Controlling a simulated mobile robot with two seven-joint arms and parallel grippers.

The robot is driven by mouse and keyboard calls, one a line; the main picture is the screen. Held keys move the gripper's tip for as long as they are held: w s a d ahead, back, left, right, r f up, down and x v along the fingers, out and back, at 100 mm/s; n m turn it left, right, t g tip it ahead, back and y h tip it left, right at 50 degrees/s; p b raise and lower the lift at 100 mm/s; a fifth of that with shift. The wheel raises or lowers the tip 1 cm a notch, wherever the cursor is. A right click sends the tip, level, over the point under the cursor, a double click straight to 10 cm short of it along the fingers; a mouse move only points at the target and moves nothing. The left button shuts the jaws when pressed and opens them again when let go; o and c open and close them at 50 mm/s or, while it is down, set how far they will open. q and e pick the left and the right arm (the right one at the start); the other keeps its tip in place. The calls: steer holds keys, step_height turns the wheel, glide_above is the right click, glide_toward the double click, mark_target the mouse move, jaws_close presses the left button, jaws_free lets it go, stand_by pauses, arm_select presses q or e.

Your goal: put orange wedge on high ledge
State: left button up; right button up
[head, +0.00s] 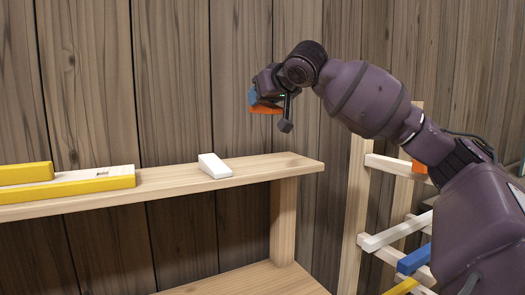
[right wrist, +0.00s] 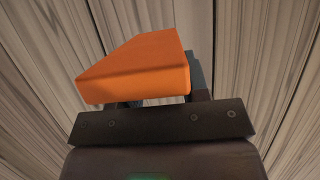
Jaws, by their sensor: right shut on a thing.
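The orange wedge (right wrist: 140,70) fills the middle of the right wrist view. In the head view a small part of the orange wedge (head: 265,109) shows under my right gripper (head: 268,98). My right gripper is shut on the wedge and holds it in the air above the wooden ledge (head: 262,170), near its right end. The wedge is clear of the ledge surface. A white wedge (head: 214,165) lies on the ledge below and to the left of the gripper. My left gripper is in neither view.
Yellow bars (head: 95,188) and a pale block with a small slot lie on the ledge's left part. A rack with white, blue and yellow bars (head: 395,235) stands at the right. A plank wall rises behind. The ledge's right end is bare.

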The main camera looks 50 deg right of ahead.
mark_target(263, 164)
steer(key=shift+f, duration=6.3)
steer(key=o, duration=0.9)
